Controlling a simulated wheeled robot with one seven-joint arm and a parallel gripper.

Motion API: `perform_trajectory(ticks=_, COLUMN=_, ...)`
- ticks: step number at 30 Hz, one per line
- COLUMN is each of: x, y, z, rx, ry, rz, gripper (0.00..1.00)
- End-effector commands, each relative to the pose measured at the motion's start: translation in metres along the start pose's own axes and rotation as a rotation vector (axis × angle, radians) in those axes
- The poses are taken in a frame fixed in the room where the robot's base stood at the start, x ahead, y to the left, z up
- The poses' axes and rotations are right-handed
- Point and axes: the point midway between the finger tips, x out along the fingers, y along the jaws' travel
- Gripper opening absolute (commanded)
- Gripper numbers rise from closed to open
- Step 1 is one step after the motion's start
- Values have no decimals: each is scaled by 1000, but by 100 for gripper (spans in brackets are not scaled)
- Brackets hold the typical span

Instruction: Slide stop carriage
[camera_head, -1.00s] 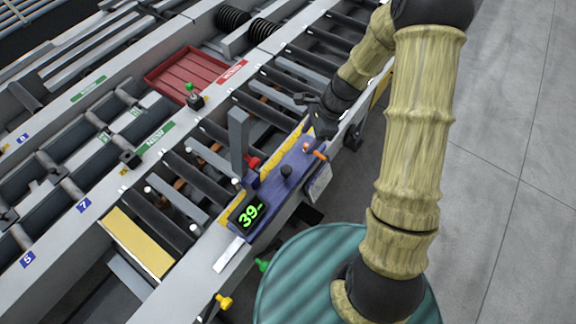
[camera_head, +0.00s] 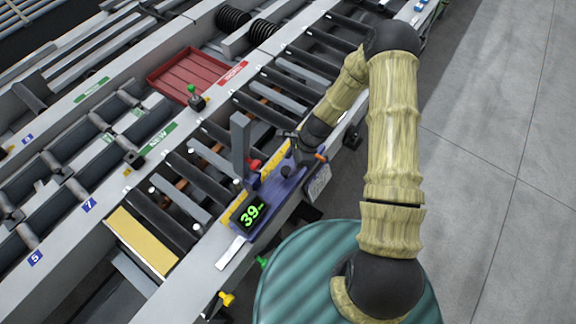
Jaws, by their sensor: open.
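The stop carriage (camera_head: 268,202) is a blue-purple block on the front rail of the roller table. Its display (camera_head: 250,214) reads 39 in green, with smaller marks too small to read. A grey upright stop plate (camera_head: 240,145) rises from it, with a red knob (camera_head: 254,165) beside the plate. A black knob (camera_head: 286,171) stands on its top and an orange-tipped part (camera_head: 320,157) is at its far end. My gripper (camera_head: 293,147) is open, close above the carriage's far end near the black knob. Its fingers are small and dark, so I cannot tell whether they touch anything.
The yellow strip (camera_head: 232,205) runs along the rail behind the carriage. A red tray (camera_head: 186,72) and a green-topped knob (camera_head: 192,92) lie further back. A yellow plate (camera_head: 140,241) is at the table's near end. Open grey floor (camera_head: 500,150) lies to the right.

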Motion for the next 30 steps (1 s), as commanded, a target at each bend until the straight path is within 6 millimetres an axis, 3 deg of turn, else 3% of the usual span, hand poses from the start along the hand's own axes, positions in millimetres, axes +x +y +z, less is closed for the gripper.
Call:
perform_trajectory(ticks=9, x=32, y=0, z=0, rx=2, ry=-1, rz=1, gripper=57)
perform_trajectory(ticks=19, x=35, y=0, z=0, rx=1, ry=1, rz=-1, gripper=57)
perform_trajectory(ticks=28, x=35, y=0, z=0, rx=1, ry=0, rz=-1, gripper=1)
perform_trajectory(ticks=30, x=35, y=0, z=0, rx=1, ry=0, rz=-1, gripper=0)
